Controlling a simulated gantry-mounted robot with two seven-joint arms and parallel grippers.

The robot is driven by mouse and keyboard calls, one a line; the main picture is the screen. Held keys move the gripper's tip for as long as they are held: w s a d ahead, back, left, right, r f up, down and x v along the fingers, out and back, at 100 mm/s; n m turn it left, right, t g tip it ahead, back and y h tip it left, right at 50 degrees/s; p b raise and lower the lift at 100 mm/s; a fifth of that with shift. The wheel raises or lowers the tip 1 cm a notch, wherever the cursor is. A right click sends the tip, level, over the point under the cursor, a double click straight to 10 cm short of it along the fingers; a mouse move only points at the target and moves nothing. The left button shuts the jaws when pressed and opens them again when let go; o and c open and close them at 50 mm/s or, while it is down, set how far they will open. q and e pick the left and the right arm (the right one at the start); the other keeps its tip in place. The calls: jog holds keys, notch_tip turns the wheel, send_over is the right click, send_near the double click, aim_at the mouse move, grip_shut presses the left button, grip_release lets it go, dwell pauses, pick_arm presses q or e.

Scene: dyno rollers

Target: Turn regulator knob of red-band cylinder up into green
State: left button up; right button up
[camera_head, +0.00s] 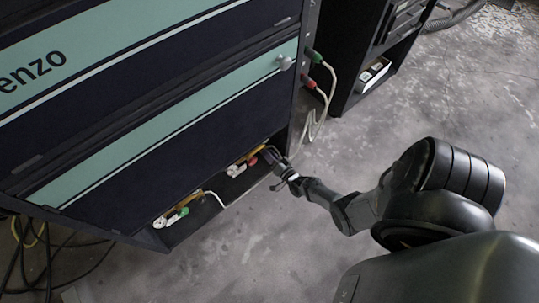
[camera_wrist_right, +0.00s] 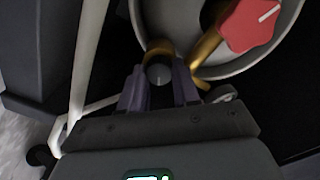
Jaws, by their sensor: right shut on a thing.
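My right gripper (camera_head: 279,164) reaches into the low open compartment at the foot of the dark cabinet, at its right end. In the right wrist view its two fingers (camera_wrist_right: 159,88) stand on either side of a small dark round knob (camera_wrist_right: 159,71) with a pale mark, and are shut on it. The knob sits on a brass regulator body (camera_wrist_right: 205,47). A red handwheel (camera_wrist_right: 250,22) is beside it, over the pale grey round cylinder top (camera_wrist_right: 145,12). The red fitting also shows small in the head view (camera_head: 233,170). No red band or gauge's green zone can be made out. My left gripper is out of view.
A second valve with a green knob (camera_head: 182,212) is in the compartment's left part. A pale hose (camera_wrist_right: 86,65) runs close left of my fingers. The cabinet front (camera_head: 150,125) rises above the compartment. Open concrete floor (camera_head: 300,235) lies in front.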

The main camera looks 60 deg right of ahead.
jog(key=o, duration=1.1)
jog(key=shift+c, duration=0.2)
jog(key=shift+s+a+r+p, duration=0.1)
jog(key=shift+s+a+p, duration=0.1)
jog(key=shift+s+p, duration=0.15)
jog(key=p+v, duration=0.3)
jog(key=v, duration=0.7)
